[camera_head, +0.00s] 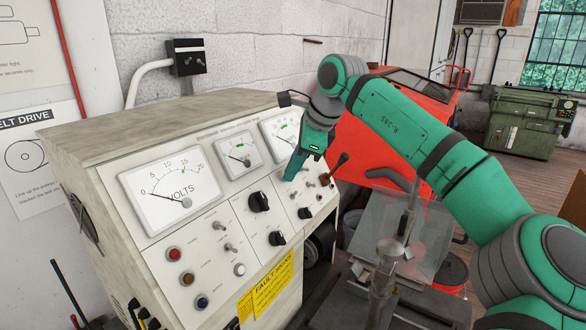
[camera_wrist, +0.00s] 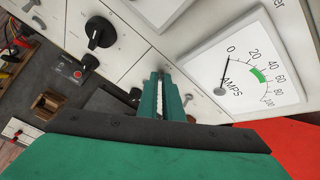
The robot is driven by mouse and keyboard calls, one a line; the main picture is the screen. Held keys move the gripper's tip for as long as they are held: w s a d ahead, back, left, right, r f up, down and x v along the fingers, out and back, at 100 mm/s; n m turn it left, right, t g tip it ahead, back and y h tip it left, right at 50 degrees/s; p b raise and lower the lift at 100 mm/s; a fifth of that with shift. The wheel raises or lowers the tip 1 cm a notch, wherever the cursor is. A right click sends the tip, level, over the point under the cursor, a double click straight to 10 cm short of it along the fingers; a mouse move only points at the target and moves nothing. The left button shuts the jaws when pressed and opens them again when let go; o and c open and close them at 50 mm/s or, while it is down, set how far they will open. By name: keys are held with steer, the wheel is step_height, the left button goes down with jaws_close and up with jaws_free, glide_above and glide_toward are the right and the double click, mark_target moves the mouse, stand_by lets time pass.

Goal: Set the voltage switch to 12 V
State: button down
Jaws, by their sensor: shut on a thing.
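The grey test bench (camera_head: 150,115) has a sloped white front panel with meters, knobs and small toggle switches. My gripper (camera_head: 291,178) reaches down to the panel just below the right-hand meter. In the wrist view its green fingers (camera_wrist: 160,82) are close together with their tips at the panel. They are shut on a small control there, taken as the voltage switch; the fingers hide it, and its position and lettering cannot be read. A metal toggle (camera_wrist: 187,100) stands just right of the fingers in the wrist view.
A volts meter (camera_head: 170,195) reads near zero, and the amps meter (camera_wrist: 245,75) also rests near zero. Black knobs (camera_head: 259,201) and a toggle (camera_head: 219,225) lie left of the gripper. A red cabinet (camera_head: 370,130) stands behind my arm, and a clear guard (camera_head: 395,225) stands below it.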

steer(key=shift+a+f, duration=0.1)
steer(key=shift+a, duration=0.1)
steer(key=shift+s+d+f+t+y, duration=0.15)
steer(key=shift+d+f+t+y, duration=0.1)
steer(key=shift+t+y, duration=0.3)
steer(key=shift+s+d+f+t+y, duration=0.1)
steer(key=shift+s+d+t+y, duration=0.2)
steer(key=shift+y, duration=0.35)
steer(key=shift+d+f+t+y, duration=0.1)
steer(key=shift+f+t+y, duration=0.1)
steer(key=shift+t+y, duration=0.35)
steer(key=shift+d+f+t+y, duration=0.1)
steer(key=shift+f+t+y, duration=0.15)
steer(key=shift+y, duration=0.4)
steer(key=shift+s+d+f+t+y, duration=0.15)
steer(key=shift+f+t+y, duration=0.2)
steer(key=shift+t+y, duration=0.4)
steer(key=shift+d+f+t+y, duration=0.1)
steer(key=shift+f+t+y, duration=0.35)
steer(key=shift+y, duration=0.5)
steer(key=shift+r, duration=0.1)
steer(key=c, duration=2.2)
jaws_free()
